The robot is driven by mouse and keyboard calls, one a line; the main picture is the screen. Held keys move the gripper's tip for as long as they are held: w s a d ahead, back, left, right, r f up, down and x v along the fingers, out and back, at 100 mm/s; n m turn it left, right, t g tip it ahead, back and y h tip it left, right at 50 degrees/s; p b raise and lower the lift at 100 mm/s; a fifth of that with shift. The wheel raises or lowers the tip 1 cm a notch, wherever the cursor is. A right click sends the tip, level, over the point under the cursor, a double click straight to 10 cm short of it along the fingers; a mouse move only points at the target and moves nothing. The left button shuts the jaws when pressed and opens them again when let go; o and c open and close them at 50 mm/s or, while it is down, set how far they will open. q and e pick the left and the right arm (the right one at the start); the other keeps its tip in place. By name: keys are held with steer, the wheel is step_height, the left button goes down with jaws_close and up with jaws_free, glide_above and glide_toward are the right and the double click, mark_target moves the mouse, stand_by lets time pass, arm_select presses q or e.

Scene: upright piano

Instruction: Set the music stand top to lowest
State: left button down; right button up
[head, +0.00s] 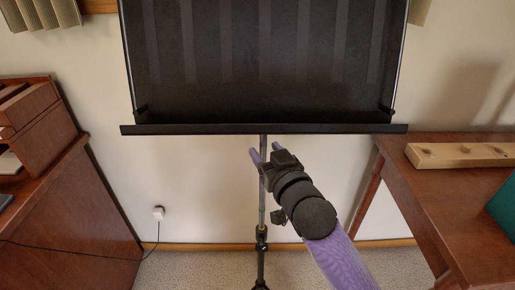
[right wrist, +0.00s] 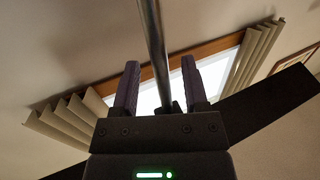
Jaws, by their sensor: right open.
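The music stand has a wide black top (head: 262,60) with a ledge (head: 200,129) along its lower edge. A thin metal pole (head: 263,213) runs down from the ledge to a dark collar and base near the floor. My right gripper (head: 265,152) is just under the ledge, at the upper pole. Its two purple fingers are open, one on each side of the pole. In the right wrist view the pole (right wrist: 154,42) also shows between the spread fingers (right wrist: 160,78); I cannot tell whether they touch it. My left gripper is out of view.
A brown wooden table (head: 425,190) stands on the right with a pale wooden plank (head: 460,154) and a green object (head: 503,208). Brown wooden furniture (head: 80,225) stands on the left. A white wall outlet (head: 158,212) with a cable is behind. Carpet is clear around the stand.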

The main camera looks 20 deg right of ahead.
steer(key=w, duration=0.1)
steer(key=w+b, duration=0.1)
steer(key=w, duration=0.1)
steer(key=shift+a+f, duration=0.15)
steer(key=shift+f, duration=0.05)
steer(key=shift+w+a+r, duration=0.1)
steer(key=shift+w+r, duration=0.05)
steer(key=shift+w, duration=0.3)
steer(key=c, duration=0.6)
jaws_close()
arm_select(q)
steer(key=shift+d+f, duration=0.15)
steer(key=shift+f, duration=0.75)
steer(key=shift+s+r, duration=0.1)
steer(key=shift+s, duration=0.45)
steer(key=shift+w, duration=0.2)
